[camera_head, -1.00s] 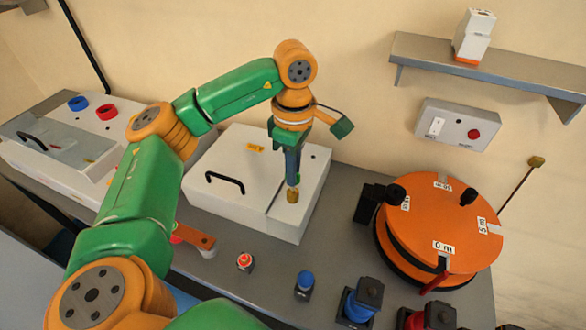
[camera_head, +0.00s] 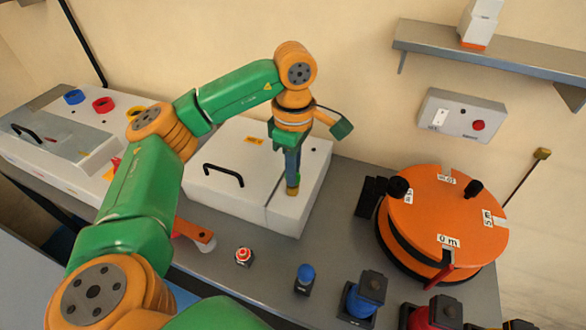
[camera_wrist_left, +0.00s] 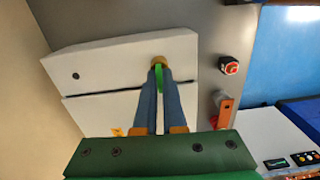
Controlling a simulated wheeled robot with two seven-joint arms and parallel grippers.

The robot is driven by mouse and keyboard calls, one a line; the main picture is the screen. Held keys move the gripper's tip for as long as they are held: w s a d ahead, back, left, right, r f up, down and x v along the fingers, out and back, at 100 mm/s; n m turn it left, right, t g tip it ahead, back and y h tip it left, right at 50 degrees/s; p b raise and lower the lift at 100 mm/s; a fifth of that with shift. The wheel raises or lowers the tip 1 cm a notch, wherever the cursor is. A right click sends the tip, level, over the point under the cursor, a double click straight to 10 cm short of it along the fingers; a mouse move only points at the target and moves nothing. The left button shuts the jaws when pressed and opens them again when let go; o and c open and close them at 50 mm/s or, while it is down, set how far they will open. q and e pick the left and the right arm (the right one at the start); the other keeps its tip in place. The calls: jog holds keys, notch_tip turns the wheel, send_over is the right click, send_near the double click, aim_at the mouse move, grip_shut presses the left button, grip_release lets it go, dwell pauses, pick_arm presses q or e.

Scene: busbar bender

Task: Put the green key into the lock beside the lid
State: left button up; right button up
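The white box (camera_head: 240,192) on the bench has a lid with a black handle (camera_head: 224,174) and a narrow fixed strip (camera_head: 307,195) to its right. My left gripper (camera_head: 292,191) points down at this strip, its tips at or just above the top. In the left wrist view, the fingers (camera_wrist_left: 158,64) close together around the green key (camera_wrist_left: 159,78), which shows as a thin green strip between them. The lock is not clearly seen; the tips hide the surface below. A small dark round spot (camera_head: 313,149) lies farther back on the strip. My right gripper is out of view.
An orange drum (camera_head: 440,220) stands to the right. A wall switch box (camera_head: 460,115) and a shelf (camera_head: 490,62) are behind.

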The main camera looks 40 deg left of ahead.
pick_arm(q)
jog(key=o, duration=0.5)
notch_tip(320, 180, up, 7)
jog(key=shift+r+p, duration=0.1)
jog(key=shift+p, duration=0.65)
jog(key=shift+w, duration=0.1)
